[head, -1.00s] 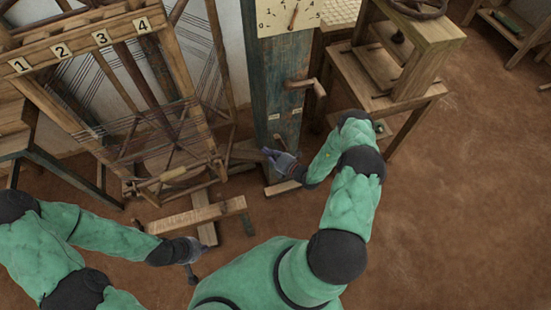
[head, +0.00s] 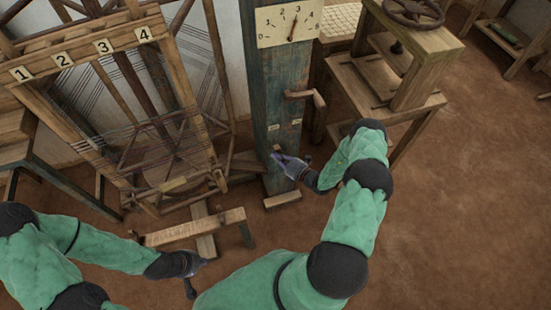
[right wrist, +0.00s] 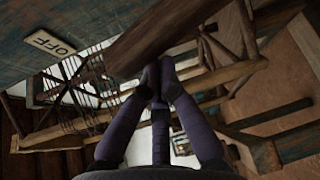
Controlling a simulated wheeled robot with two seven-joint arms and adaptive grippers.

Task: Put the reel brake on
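The blue-green post (head: 262,100) carries a wooden lever (head: 303,96) that sticks out to the right and bends downward. Two small labels sit below it; their words are too small in the head view. In the right wrist view an OFF plate (right wrist: 49,44) is on the post, and a dark wooden bar (right wrist: 150,42) crosses just ahead of my fingers. My right gripper (head: 281,159) is low by the post's front; its fingertips (right wrist: 160,72) are together at the bar's lower edge, with no clear grip on it. My left gripper (head: 190,281) hangs low at the left; its fingers are unclear.
A numbered loom frame (head: 100,48) stands at the left, with a wooden bench (head: 195,227) before it. A dial (head: 287,24) tops the post. A wooden stand with a handwheel (head: 413,12) is at the right. The floor (head: 455,200) at the right is clear.

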